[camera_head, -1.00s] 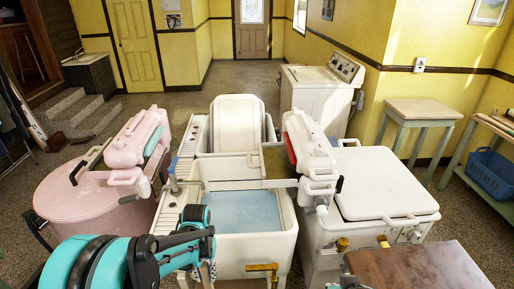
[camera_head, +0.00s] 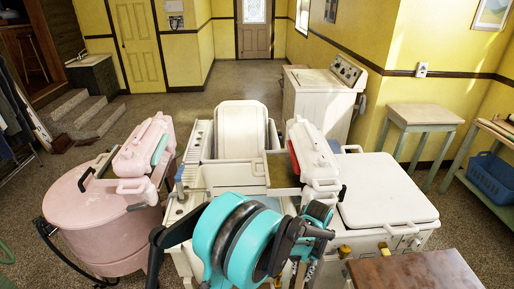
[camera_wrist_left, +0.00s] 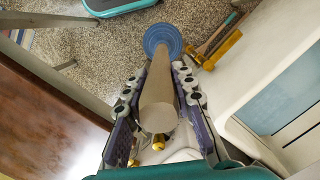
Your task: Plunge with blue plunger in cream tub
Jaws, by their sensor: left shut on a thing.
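The blue plunger shows in the left wrist view as a blue round head (camera_wrist_left: 163,40) on a long pale handle (camera_wrist_left: 160,95). My left gripper (camera_wrist_left: 158,92) is shut around that handle, and the head points away from the camera, over the speckled floor. In the head view the left gripper (camera_head: 316,217) is in front of the tub's right side.
A pink washer (camera_head: 95,205) stands left and a white lidded washer (camera_head: 385,190) right. A brown tabletop (camera_head: 418,270) is at the lower right. A brass-coloured fitting (camera_wrist_left: 222,50) sits near the plunger head. Free floor lies behind the tubs.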

